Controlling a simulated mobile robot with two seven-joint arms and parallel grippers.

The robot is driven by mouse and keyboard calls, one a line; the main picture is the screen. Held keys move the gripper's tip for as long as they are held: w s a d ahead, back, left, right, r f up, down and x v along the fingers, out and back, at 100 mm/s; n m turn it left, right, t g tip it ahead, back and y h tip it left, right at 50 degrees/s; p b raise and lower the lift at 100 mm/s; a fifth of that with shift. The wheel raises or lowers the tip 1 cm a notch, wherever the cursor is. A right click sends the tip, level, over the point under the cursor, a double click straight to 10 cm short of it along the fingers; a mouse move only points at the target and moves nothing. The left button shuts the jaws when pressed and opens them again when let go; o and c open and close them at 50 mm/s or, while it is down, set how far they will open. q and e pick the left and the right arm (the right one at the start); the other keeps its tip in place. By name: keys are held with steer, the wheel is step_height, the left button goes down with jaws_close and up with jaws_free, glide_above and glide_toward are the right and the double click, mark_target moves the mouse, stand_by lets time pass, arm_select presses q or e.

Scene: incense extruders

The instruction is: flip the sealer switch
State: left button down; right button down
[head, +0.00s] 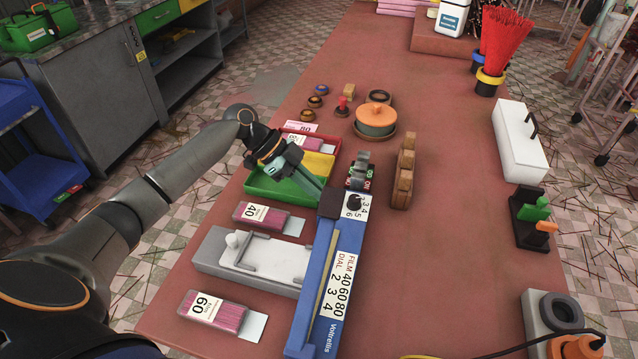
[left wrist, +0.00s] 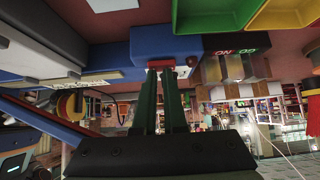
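The blue sealer (head: 318,285) lies lengthwise at the table's middle, with a numbered dial (head: 355,203) on its far end. In the left wrist view its blue body (left wrist: 165,43) is ahead of the fingers. A small red piece (left wrist: 160,64), perhaps the switch, shows on it right at the fingertips; I cannot tell whether they touch it. My left gripper (head: 320,197) reaches down over the green tray to the sealer's far left corner. Its two green fingers (left wrist: 160,78) are close together with a narrow gap. In the head view the switch is hidden. My right gripper is out of view.
A dark stand (head: 362,170) with red and green labels stands just beyond the sealer. A wooden rack (head: 402,180) and an orange-lidded pot (head: 376,118) are nearby.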

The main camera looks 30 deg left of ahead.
arm_select(q)
steer(key=shift+s+f, duration=0.4)
steer(key=shift+f, duration=0.1)
steer(key=b+v, duration=0.1)
steer(key=v, duration=1.2)
steer(key=shift+w+r, duration=0.3)
steer(key=shift+w, duration=0.1)
steer(key=shift+d, duration=0.15)
